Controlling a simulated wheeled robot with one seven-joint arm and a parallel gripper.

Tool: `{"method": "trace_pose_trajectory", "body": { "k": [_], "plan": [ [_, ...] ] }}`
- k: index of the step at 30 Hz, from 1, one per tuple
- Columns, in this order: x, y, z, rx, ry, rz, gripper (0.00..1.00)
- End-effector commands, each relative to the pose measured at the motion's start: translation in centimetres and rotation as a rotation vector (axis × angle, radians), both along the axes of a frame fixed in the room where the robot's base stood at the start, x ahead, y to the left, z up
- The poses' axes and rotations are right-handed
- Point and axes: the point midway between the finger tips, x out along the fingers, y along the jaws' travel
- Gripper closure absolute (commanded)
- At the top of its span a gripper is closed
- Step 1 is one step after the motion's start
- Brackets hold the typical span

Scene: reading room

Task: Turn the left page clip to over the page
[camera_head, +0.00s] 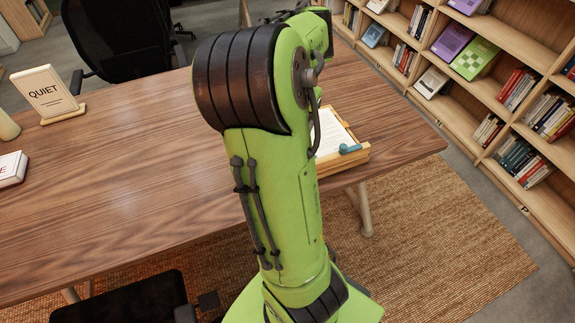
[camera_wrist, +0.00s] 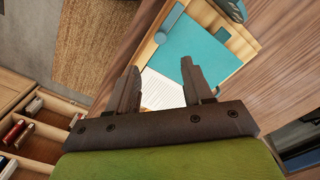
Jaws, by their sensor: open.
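In the head view a wooden stand (camera_head: 345,160) holds a white page (camera_head: 333,134) near the right end of the table. A blue clip (camera_head: 350,149) sits at its front edge; my arm hides the stand's left side. In the wrist view the wooden stand (camera_wrist: 147,50) carries a teal panel (camera_wrist: 210,52) beside the white page (camera_wrist: 160,91). A blue clip-like bar (camera_wrist: 170,22) lies at the panel's upper left edge. I cannot tell which clip is the left one. My gripper (camera_wrist: 160,68) is open and empty, its fingers in front of the page and panel; contact is unclear.
The wooden table (camera_head: 120,190) also bears a QUIET sign (camera_head: 48,92) and a book (camera_head: 10,168) at the left. A dark teal rounded object (camera_wrist: 233,10) shows beyond the stand. Bookshelves (camera_head: 500,90) stand at the right, a black chair (camera_head: 120,40) behind the table.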

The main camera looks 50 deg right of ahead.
Motion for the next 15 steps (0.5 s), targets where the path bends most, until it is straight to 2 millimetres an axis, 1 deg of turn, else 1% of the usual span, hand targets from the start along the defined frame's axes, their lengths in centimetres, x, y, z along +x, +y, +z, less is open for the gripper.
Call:
{"method": "trace_pose_trajectory", "body": {
  "k": [1, 9, 12, 15],
  "plan": [
    [0.0, 0.1, -2.0, 0.003, 0.004, 0.002, 0.49],
    [0.0, 0.1, -8.7, 0.002, 0.004, 0.003, 0.49],
    [0.0, 0.1, -10.3, 0.001, 0.002, 0.004, 0.49],
    [0.0, 0.1, -11.2, 0.001, 0.000, 0.004, 0.49]
  ]
}}
